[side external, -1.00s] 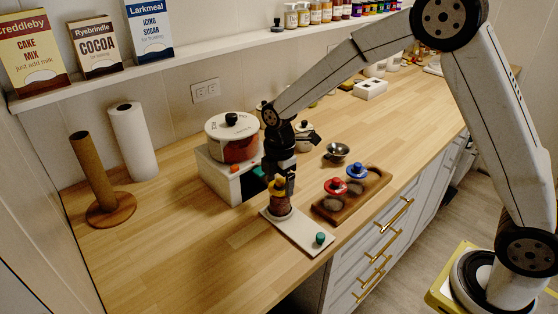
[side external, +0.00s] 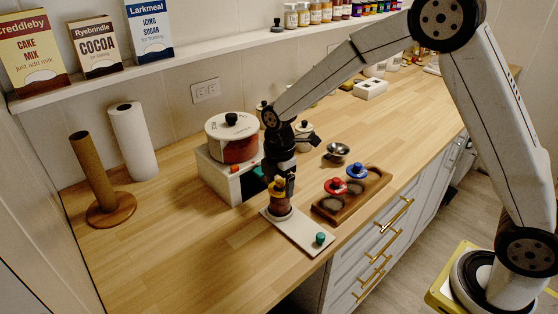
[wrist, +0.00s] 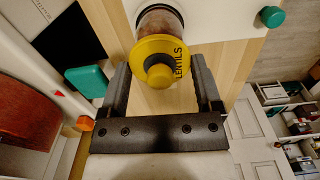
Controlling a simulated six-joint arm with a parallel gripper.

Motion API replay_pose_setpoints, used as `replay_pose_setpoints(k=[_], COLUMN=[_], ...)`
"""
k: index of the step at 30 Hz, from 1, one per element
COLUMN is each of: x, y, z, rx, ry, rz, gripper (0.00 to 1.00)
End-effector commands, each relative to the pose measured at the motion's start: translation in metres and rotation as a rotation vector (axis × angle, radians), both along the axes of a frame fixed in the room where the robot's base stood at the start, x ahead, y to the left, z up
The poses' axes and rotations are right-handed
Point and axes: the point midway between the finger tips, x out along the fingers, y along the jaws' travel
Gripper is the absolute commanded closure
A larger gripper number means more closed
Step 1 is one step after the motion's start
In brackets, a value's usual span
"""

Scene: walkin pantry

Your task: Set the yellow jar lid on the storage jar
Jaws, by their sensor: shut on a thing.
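The yellow jar lid (side external: 277,189) has a round knob and shows "LENTILS" on its rim in the wrist view (wrist: 172,54). My gripper (wrist: 160,72) is shut on it, pointing down, with a dark finger on either side. The storage jar (side external: 280,208) is clear with brownish contents and stands upright on a pale board (side external: 304,232). The lid is right over the jar mouth in the side view. In the wrist view the jar (wrist: 160,22) shows just beyond the lid. I cannot tell whether the lid rests fully on the rim.
A green knob (side external: 320,238) sits on the board's front end. A wooden tray (side external: 376,184) with a red lid (side external: 336,185) and a blue lid (side external: 356,170) is to the right. A pot (side external: 232,140) on a white box stands close behind left. The front-left counter is clear.

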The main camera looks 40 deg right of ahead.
Motion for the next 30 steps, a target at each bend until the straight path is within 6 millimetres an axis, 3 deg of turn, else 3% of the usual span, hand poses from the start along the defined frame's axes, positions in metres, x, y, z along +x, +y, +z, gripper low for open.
replay_pose_setpoints(k=[14,15,17,30], x=[-0.0003,-0.0003,-0.0002,0.0], y=[0.0,0.0,0.0,0.0], z=[-0.0055,-0.0058,-0.0056,-0.0042], rx=[0.0,0.0,0.0,0.0], ry=[0.001,0.001,0.001,0.0], rz=[0.0,0.0,0.0,0.0], gripper=[0.73,0.15,0.0,0.0])
